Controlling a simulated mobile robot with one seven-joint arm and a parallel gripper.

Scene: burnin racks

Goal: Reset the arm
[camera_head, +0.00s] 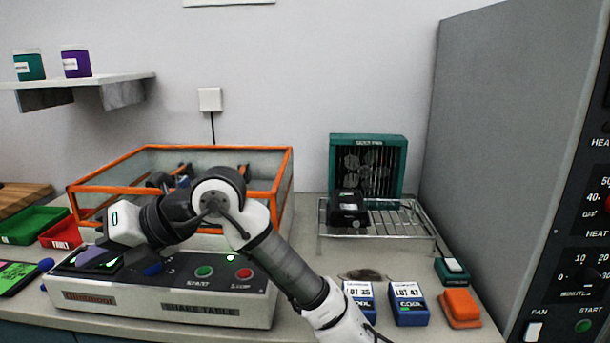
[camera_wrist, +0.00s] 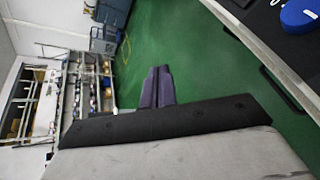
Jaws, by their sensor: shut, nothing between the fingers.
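My arm (camera_head: 285,265) rises from the bottom of the head view, bends at a dark elbow, and folds left over the shake table (camera_head: 160,300). The wrist (camera_head: 128,222) hangs above the left part of that table's front panel. In the wrist view my gripper (camera_wrist: 157,88) shows two dark purple fingers side by side, shut with nothing between them. Green floor lies behind the fingers, and they touch nothing there. The arm hides part of the orange-framed clear box (camera_head: 180,150) on the shake table.
A wire rack (camera_head: 385,225) holds a black unit (camera_head: 347,208) before a green fan (camera_head: 367,165). Two blue LOT blocks (camera_head: 408,305) and an orange block (camera_head: 460,307) lie at right. A grey cabinet (camera_head: 500,170) bounds the right. Green (camera_head: 35,225) and red (camera_head: 60,233) trays stand left.

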